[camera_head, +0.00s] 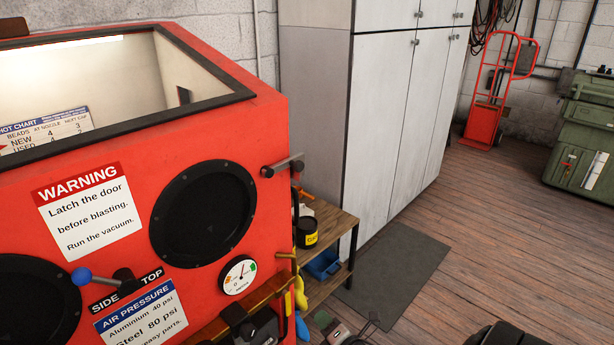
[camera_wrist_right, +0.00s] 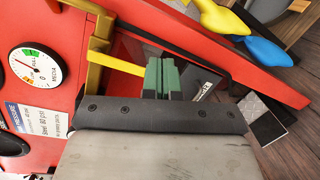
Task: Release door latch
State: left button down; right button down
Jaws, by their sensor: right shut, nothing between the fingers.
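The red blasting cabinet (camera_head: 270,115) fills the left of the head view. A grey T-shaped handle (camera_head: 282,166), which looks like the door latch, sticks out from its upper right edge. My right gripper (camera_wrist_right: 162,66) is shut with green fingers together and nothing between them. It is near the cabinet's lower part, beside a yellow bar (camera_wrist_right: 118,62); I cannot tell whether they touch. The T-handle is not clearly visible in the wrist view. My left gripper is not in view.
A round gauge (camera_head: 238,275) and a blue-knobbed lever (camera_head: 82,276) are on the cabinet front. A wooden shelf (camera_head: 335,222) stands beside the cabinet. Yellow and blue gloves (camera_wrist_right: 215,15) hang close by.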

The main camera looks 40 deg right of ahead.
jog(key=d+r+n+t+y+p, duration=0.1)
jog(key=d+r+n+t+y, duration=0.1)
jog(key=r+n, duration=0.7)
jog(key=d+r+n+t+y, duration=0.2)
jog(key=r+n+t+y, duration=0.2)
jog(key=r+n, duration=0.6)
notch_tip(320, 180, up, 9)
jog(key=shift+w+d+t+y+p, duration=0.2)
jog(key=shift+d+t+y+p, duration=0.15)
jog(key=shift+t, duration=0.25)
jog(key=s+r+p+x, duration=0.1)
jog(key=r+p+x, duration=0.1)
jog(key=p+x, duration=0.6)
jog(key=x, duration=0.4)
jog(key=shift+r, duration=0.25)
jog(key=shift+w+a, duration=0.1)
jog(key=shift+a, duration=0.05)
